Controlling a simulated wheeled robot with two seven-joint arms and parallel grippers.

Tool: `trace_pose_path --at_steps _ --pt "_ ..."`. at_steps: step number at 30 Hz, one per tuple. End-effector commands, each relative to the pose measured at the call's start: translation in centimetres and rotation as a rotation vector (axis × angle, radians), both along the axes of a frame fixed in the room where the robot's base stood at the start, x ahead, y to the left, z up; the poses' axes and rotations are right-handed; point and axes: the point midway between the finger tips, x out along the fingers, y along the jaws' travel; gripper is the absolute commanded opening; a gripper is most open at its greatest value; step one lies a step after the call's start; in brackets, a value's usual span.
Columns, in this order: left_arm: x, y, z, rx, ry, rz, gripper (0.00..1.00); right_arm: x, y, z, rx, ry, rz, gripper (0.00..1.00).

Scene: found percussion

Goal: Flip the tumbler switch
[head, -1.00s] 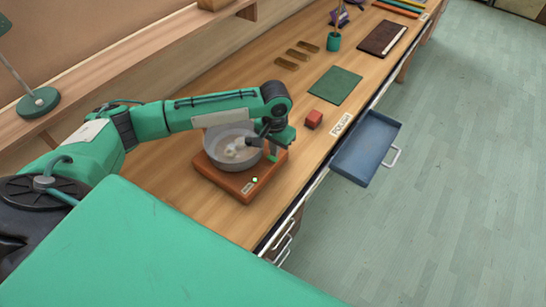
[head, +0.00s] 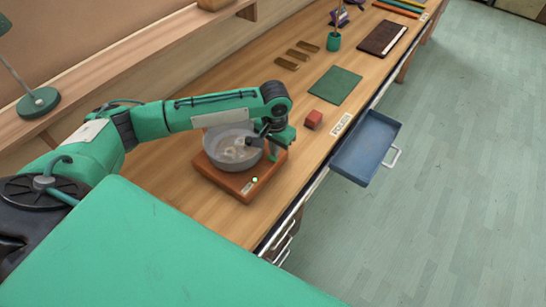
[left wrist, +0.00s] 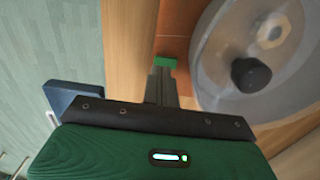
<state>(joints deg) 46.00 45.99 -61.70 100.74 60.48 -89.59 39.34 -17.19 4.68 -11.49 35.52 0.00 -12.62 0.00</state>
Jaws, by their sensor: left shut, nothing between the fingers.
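The tumbler is a grey round drum (head: 222,155) with a clear top, on a square orange-brown base (head: 222,180). Pale bits show inside it. A small pale-green light (head: 255,180) and a label sit at the base's near corner. I cannot make out the switch lever. My left gripper (head: 272,157) is shut and empty, pointing down at the base's right side, beside the drum. In the left wrist view its green fingertips (left wrist: 165,63) are together over the orange base (left wrist: 178,35); the drum with a black knob (left wrist: 250,75) is to the right. Contact cannot be told. My right gripper is out of view.
An open blue drawer (head: 366,148) sticks out from the bench's right edge. A shelf with a green lamp base (head: 38,102) runs along the left.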

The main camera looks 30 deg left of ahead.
Motion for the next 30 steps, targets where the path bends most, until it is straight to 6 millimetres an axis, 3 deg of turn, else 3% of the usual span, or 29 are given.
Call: trace_pose_path --at_steps 30 --pt "0.0 0.0 -1.3 0.000 0.000 0.001 0.00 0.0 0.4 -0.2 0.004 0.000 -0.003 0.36"
